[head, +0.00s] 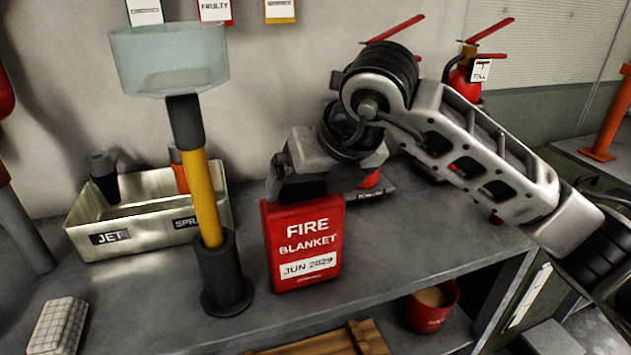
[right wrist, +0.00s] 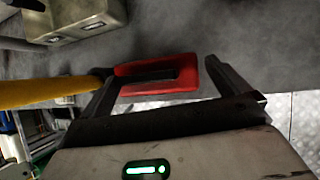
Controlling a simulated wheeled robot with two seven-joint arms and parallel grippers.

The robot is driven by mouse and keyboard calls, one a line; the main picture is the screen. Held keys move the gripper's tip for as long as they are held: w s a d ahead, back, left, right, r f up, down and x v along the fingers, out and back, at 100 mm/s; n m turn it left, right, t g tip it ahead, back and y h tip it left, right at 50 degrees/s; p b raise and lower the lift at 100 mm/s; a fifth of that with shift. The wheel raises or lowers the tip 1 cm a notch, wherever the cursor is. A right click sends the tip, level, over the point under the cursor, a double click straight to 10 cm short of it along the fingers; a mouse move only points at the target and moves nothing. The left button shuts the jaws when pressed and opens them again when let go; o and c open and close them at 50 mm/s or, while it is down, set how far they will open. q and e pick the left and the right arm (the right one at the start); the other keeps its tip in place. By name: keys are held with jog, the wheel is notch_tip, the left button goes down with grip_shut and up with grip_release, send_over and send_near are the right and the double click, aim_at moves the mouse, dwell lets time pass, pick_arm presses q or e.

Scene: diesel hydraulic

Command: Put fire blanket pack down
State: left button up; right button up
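The fire blanket pack (head: 303,243) is a flat red box with white lettering and a date label. It stands upright near the front edge of the grey bench (head: 390,256). Whether its base touches the bench is hard to tell. My right gripper (head: 303,192) is at its top, coming from above and behind. In the head view the fingertips are mostly hidden. My left gripper is not in view.
A yellow-handled stand with a clear bowl (head: 205,195) rises left of the pack. A metal tray (head: 140,232) labelled JET stands behind it. A red bucket (head: 432,308) is below, at right. Red extinguishers (head: 461,85) stand at the back. Bench right of the pack is clear.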

jog(key=shift+r, duration=0.1)
jog(key=v, duration=1.2)
